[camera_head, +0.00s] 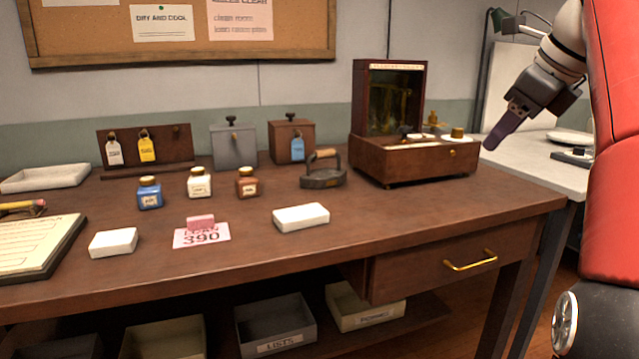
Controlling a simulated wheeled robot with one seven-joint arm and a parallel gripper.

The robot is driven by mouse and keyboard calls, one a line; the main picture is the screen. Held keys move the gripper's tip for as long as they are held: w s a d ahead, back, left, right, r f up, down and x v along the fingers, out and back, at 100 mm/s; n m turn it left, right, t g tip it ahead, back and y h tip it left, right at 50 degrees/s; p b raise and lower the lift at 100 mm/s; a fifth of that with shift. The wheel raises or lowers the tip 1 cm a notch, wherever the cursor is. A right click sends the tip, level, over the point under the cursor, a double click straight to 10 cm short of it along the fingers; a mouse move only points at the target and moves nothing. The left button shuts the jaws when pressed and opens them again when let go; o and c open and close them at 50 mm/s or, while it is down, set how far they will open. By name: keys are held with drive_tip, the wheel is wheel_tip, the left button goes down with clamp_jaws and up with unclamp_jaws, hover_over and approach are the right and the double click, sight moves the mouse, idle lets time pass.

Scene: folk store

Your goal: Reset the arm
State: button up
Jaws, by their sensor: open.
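My arm comes in from the upper right, red near the picture's right edge. At its end, my gripper (497,128) points down and to the left, with dark purplish fingers. It is open and nothing shows between its fingers. It hangs in the air to the right of the wooden balance case (418,160) and above the table, apart from both as far as I can tell. The finger gap is seen edge-on.
The wooden table (400,235) holds three small bottles, a flat iron (323,178), white blocks, a clipboard (40,245) and a tag rack (150,150). A brass-handled drawer (440,265) is shut. A white side table (545,165) with a lamp stands at right.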

drive_tip(key=s+a+f+n, duration=0.4)
drive_tip(key=s+f+n, duration=0.2)
drive_tip(key=f+n, duration=0.3)
drive_tip(key=s+a+f+n+h, duration=0.1)
drive_tip(key=s+a+f+n, duration=0.3)
drive_tip(key=f, duration=0.9)
drive_tip(key=s+a+f+n+h, duration=0.1)
drive_tip(key=s+a+f+n, duration=0.3)
drive_tip(key=s+f+n, duration=0.6)
wheel_tip(320, 180, down, 2)
drive_tip(key=n, duration=0.4)
drive_tip(key=shift+s+a+g, duration=0.25)
drive_tip(key=shift+a+g, duration=0.15)
drive_tip(key=shift+c, duration=0.4)
